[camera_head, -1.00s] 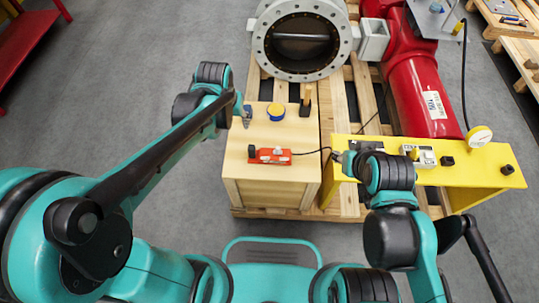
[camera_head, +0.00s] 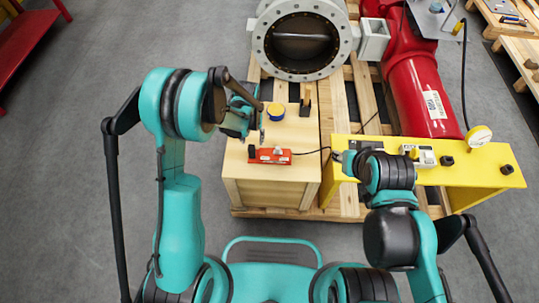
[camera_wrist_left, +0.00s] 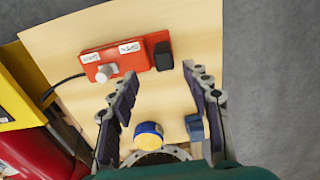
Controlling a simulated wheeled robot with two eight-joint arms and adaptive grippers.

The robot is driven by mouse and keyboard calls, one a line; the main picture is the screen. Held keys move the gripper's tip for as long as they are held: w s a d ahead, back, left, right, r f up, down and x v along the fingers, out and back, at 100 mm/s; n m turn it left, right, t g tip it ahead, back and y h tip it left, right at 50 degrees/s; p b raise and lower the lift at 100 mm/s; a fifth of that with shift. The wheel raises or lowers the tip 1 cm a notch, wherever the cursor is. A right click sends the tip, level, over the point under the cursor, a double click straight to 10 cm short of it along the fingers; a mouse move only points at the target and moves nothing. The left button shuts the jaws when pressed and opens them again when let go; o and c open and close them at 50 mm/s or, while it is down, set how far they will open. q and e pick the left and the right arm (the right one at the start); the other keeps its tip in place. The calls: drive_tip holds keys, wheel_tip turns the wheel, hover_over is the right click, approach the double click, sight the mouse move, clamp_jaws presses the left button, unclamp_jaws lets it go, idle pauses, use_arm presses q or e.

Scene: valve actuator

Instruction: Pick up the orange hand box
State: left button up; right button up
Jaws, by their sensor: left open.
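The orange hand box (camera_head: 270,156) lies on top of the light wooden box (camera_head: 240,175), with a dark cable leaving its right end. In the left wrist view, the hand box (camera_wrist_left: 117,58) shows white labels, a pale knob and a black part at one end. My left gripper (camera_head: 259,134) is above the wooden box, just behind the hand box. In the left wrist view, its open fingers (camera_wrist_left: 160,76) point toward the hand box, with nothing between them. My right gripper (camera_head: 343,160) is by the yellow bench's left end; its fingers are mostly hidden.
A blue-and-yellow round tin (camera_head: 275,111) and a dark upright item (camera_head: 305,106) stand behind the hand box. The yellow bench (camera_head: 470,175) with small devices is to the right. A large flanged valve (camera_head: 302,42) and red cylinder (camera_head: 420,90) stand behind.

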sight(251, 147)
use_arm(q)
drive_tip(key=f, duration=0.6)
drive_tip(key=shift+a+f, duration=0.2)
drive_tip(key=shift+a, duration=0.1)
clamp_jaws()
